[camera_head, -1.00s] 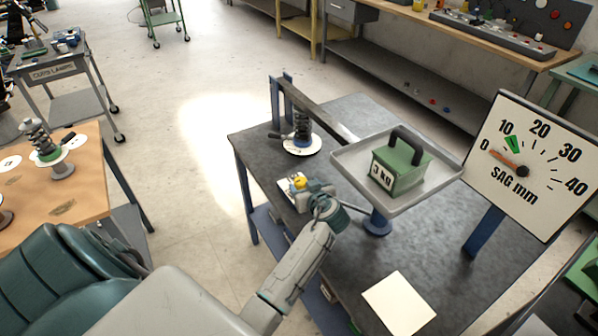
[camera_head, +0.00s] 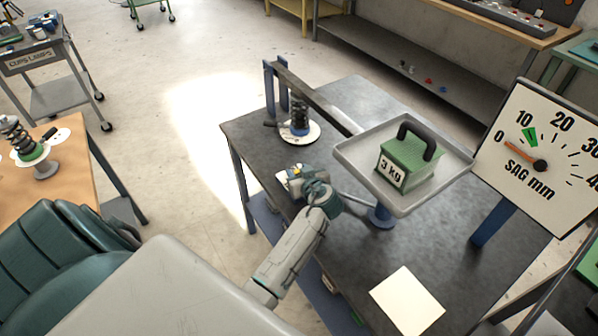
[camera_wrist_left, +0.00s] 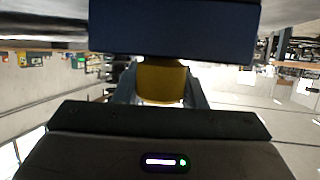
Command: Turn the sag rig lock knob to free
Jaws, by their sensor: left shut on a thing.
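The yellow lock knob (camera_wrist_left: 160,80) sits between the two grey fingers of my left gripper (camera_wrist_left: 160,92) in the left wrist view. The fingers are shut on its sides. In the head view my left gripper (camera_head: 293,177) reaches to the rig's near left edge and hides most of the knob. The sag rig table (camera_head: 345,245) carries a tray (camera_head: 427,197) with a green 3 kg weight (camera_head: 407,165). My right gripper is out of view.
A coil spring (camera_head: 299,113) stands on a white disc at the rig's back, under the lever arm (camera_head: 318,100). A blank white card (camera_head: 406,300) lies at the front. A wooden bench (camera_head: 40,185) with another spring is at left.

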